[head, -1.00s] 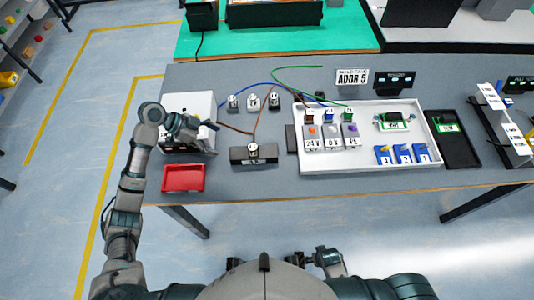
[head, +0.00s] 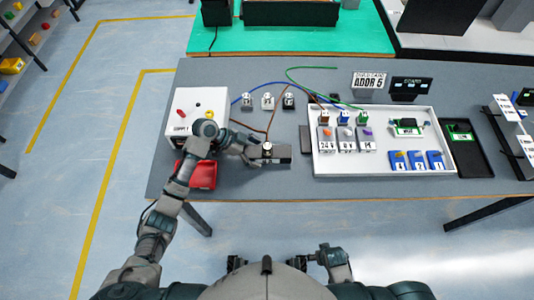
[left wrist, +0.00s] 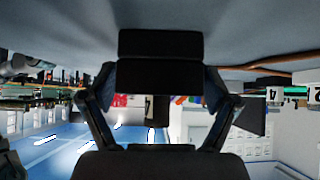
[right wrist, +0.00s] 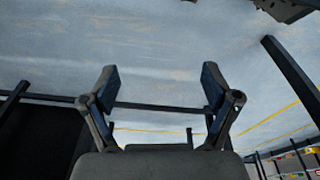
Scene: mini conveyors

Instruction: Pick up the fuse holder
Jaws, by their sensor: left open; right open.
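A dark block with a round pale top (head: 268,152), which seems to be the fuse holder, sits on the grey table left of the white tray. My left gripper (head: 248,147) is at its left side, low over the table. In the left wrist view a black block (left wrist: 160,44) shows between and beyond the open fingers of my left gripper (left wrist: 160,84). I cannot tell whether the fingers touch it. My right gripper (right wrist: 160,88) is open and empty, over the floor away from the table top.
A white box (head: 205,102) and a red bin (head: 204,176) stand at the left, the bin partly under my left arm. The white tray (head: 380,174) holds terminals and blue parts. Small sockets (head: 267,102) and loose wires lie behind the block.

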